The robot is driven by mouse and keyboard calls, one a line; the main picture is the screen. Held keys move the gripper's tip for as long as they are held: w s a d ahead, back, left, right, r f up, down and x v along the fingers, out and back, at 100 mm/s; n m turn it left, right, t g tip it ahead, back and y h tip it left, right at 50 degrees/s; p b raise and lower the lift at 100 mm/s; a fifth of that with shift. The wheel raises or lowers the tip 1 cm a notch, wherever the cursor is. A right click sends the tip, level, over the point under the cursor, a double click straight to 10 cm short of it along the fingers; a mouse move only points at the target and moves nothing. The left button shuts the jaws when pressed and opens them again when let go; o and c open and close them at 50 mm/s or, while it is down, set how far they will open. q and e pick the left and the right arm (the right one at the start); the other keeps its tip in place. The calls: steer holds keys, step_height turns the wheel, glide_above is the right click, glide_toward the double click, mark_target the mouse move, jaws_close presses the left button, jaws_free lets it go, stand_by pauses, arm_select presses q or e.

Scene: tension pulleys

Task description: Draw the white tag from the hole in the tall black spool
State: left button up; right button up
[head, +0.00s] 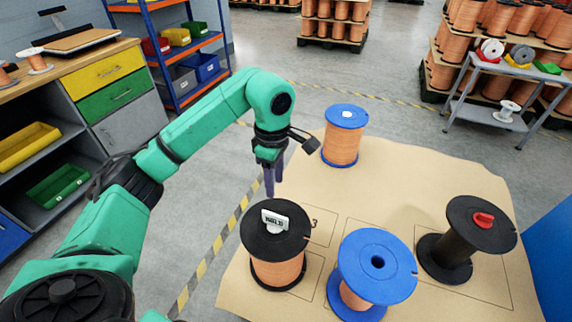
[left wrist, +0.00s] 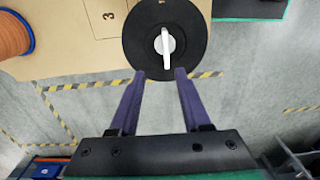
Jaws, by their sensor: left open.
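A black-flanged spool (head: 277,268) wound with copper wire stands on the brown table sheet. A white tag (head: 274,220) with dark lettering stands upright in the hole of its top flange. In the left wrist view the tag (left wrist: 165,45) is a white disc with a raised bar, on the black flange (left wrist: 190,40). My left gripper (head: 270,188) points down, open and empty, just behind the spool and above its top. In the left wrist view its fingertips (left wrist: 160,74) are apart near the flange's edge, short of the tag. My right gripper is out of view.
A blue spool (head: 372,270) stands close to the right, with an empty hole. A bare black spool (head: 455,245) with a red tag (head: 483,219) is farther right. A blue-flanged copper spool (head: 342,140) with a white piece on top stands at the back.

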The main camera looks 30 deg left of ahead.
arm_select(q)
glide_above(275, 214)
step_height(275, 214, down, 4)
step_height(275, 214, down, 9)
steer(key=shift+s+f, duration=0.1)
steer(key=shift+s, duration=0.05)
steer(key=shift+f, duration=0.35)
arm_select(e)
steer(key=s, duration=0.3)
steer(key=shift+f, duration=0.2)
arm_select(q)
steer(key=shift+c, duration=0.3)
steer(key=shift+r, duration=0.1)
jaws_close()
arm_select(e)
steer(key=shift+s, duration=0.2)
